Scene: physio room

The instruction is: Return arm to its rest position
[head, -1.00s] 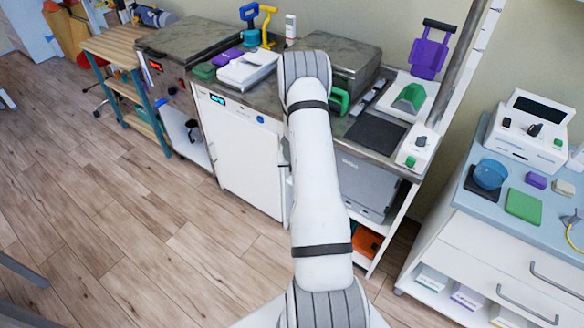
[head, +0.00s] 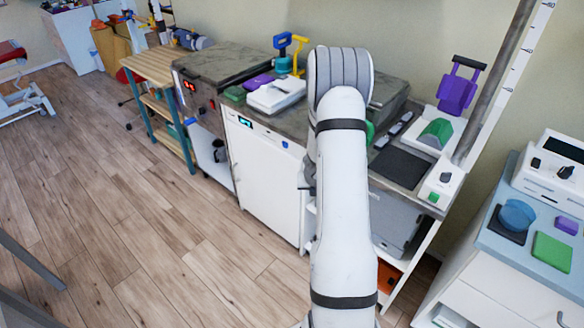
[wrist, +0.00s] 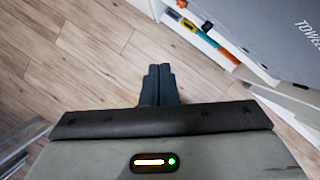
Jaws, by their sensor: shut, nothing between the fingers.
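My gripper (wrist: 159,86) shows in the wrist view with its two dark fingers together and nothing between them. It points over the wooden floor, beside a grey lid marked "TOWEL". In the head view my arm rises in front of the counter and hides part of it; the gripper itself is hidden there behind the arm.
A counter with a white front (head: 262,185) stands behind my arm. It bears a white device (head: 276,94), a dark pad (head: 402,166) and a purple item (head: 458,92). A blue-topped cabinet (head: 490,242) stands at right.

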